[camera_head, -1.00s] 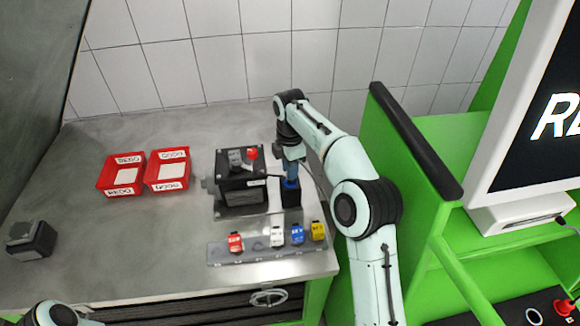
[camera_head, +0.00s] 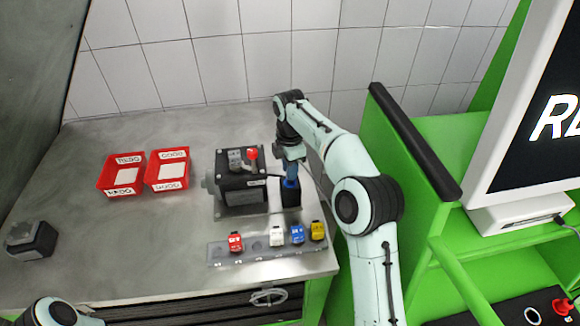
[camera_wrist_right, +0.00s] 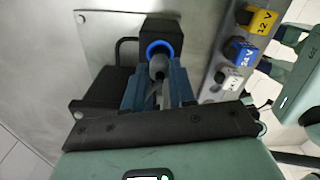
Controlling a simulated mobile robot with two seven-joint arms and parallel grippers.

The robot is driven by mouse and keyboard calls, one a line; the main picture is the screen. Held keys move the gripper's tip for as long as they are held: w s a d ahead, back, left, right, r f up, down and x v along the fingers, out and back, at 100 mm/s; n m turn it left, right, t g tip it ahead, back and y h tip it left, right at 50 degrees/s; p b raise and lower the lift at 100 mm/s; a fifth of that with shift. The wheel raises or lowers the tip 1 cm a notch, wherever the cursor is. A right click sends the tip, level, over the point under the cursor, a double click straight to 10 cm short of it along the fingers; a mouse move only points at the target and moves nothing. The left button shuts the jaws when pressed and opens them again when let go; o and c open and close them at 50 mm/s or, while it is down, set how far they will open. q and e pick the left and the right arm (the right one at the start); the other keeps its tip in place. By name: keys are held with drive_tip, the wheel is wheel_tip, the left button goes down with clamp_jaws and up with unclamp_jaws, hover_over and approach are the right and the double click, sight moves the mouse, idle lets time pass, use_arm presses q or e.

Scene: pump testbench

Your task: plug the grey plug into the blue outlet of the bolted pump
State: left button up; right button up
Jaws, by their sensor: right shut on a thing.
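The pump (camera_head: 240,185), a dark block with a red knob on top, is on the bench. At its right is a black box with the blue outlet (camera_head: 291,183), which is a blue ring in the right wrist view (camera_wrist_right: 152,46). My right gripper (camera_wrist_right: 158,78) is shut on the grey plug (camera_wrist_right: 158,66), partly hidden between the fingers. The plug's end overlaps the blue ring; how deep it sits I cannot tell. In the head view my right gripper (camera_head: 291,170) is right above the outlet. Only a link of my left arm shows, at the lower left.
A strip with red, white, blue and yellow voltage plugs (camera_head: 297,235) lies in front of the pump. Two red bins (camera_head: 168,185) stand left of the pump. Another dark block (camera_head: 32,240) is at the far left. A green frame (camera_head: 385,185) stands close to the right.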

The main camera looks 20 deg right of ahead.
drive_tip(key=shift+f, duration=1.1)
idle(0.6)
drive_tip(key=o, duration=1.4)
drive_tip(key=shift+c, duration=0.2)
drive_tip(key=shift+r, duration=0.15)
drive_tip(key=shift+r, duration=3.9)
